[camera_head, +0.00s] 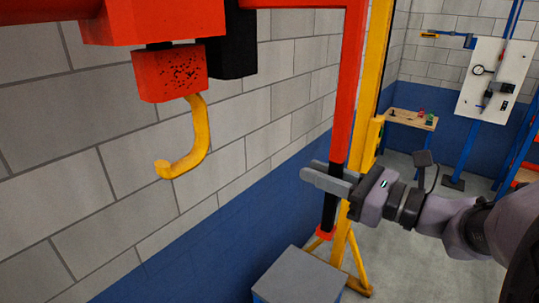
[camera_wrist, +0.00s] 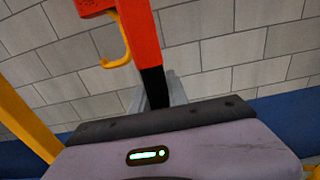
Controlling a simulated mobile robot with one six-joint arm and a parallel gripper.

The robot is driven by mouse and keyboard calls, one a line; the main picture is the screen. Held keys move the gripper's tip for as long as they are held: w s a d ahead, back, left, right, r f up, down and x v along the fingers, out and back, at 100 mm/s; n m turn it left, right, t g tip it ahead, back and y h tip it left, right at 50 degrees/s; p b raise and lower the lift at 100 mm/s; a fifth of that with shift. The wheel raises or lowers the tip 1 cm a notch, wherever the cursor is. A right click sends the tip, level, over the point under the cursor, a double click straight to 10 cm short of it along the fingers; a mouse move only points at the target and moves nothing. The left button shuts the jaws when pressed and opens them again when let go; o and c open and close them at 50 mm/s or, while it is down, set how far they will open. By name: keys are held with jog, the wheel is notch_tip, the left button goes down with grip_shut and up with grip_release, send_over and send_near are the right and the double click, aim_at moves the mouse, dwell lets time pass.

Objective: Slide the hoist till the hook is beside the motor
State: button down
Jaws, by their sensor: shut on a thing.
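The hoist (camera_head: 150,22) is a red body on a red beam at the top left, with a black block at its side. A red block with a yellow hook (camera_head: 199,135) hangs under it; the hook also shows in the wrist view (camera_wrist: 124,42). A red bar with a black grip (camera_head: 330,213) hangs down right of the hoist. My gripper (camera_head: 328,179) is shut on the black grip, which also shows between the fingers in the wrist view (camera_wrist: 154,88). I cannot make out a motor in either view.
A grey-topped blue box (camera_head: 302,275) stands below the grip. A yellow post (camera_head: 372,60) on splayed legs rises behind my gripper. A small wooden table (camera_head: 408,118) and a white panel with fittings (camera_head: 508,62) stand at the back right. Grey floor lies open between.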

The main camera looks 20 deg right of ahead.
jog(key=c, duration=1.3)
grip_release()
jog(key=b+v, duration=0.4)
jog(key=v, duration=1.3)
jog(key=shift+s+d, duration=0.15)
